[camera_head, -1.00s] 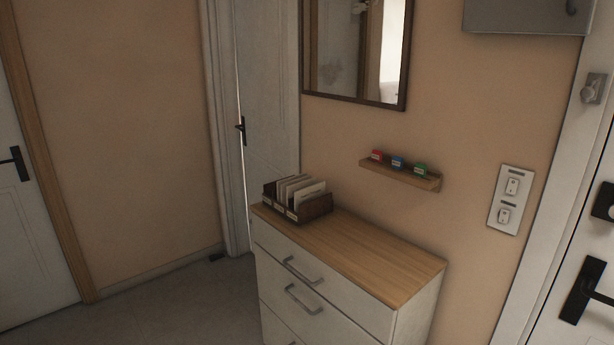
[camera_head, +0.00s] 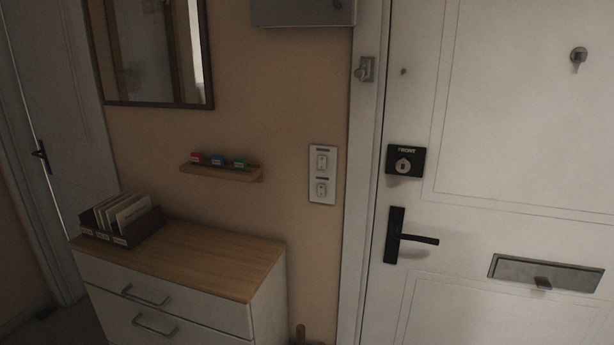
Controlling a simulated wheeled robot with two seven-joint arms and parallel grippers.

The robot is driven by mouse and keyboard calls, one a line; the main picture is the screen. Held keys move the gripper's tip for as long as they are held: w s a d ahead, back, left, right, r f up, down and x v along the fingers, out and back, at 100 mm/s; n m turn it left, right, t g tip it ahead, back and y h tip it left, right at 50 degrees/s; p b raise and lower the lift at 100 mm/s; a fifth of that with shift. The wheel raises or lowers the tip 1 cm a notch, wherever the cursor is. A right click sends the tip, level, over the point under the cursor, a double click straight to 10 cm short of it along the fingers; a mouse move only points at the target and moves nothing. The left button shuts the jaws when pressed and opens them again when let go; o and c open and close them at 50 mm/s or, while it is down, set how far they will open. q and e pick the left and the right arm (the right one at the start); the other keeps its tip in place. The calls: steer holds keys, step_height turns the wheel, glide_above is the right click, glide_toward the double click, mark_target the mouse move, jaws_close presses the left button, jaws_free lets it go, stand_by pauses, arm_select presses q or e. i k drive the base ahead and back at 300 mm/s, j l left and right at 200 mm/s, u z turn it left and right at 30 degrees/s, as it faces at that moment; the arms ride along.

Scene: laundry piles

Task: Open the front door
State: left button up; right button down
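The front door (camera_head: 500,120) is white and panelled and fills the right side of the head view. It looks shut against its frame (camera_head: 362,130). A black lever handle (camera_head: 416,239) sits on a black plate near its left edge. A black lock box marked "FRONT" (camera_head: 405,161) with a round knob is above the handle. A metal latch fitting (camera_head: 365,70) is on the frame higher up. A metal letter slot (camera_head: 545,273) is right of the handle. Neither of my grippers shows in the view.
A white chest of drawers (camera_head: 190,306) with a wooden top stands left of the door, with a letter holder (camera_head: 122,220) on it. A small shelf (camera_head: 222,172) holds red, blue and green items. A switch panel (camera_head: 322,175) and mirror (camera_head: 155,50) are on the wall.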

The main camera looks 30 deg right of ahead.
mark_target(508, 139)
steer(key=z, duration=2.15)
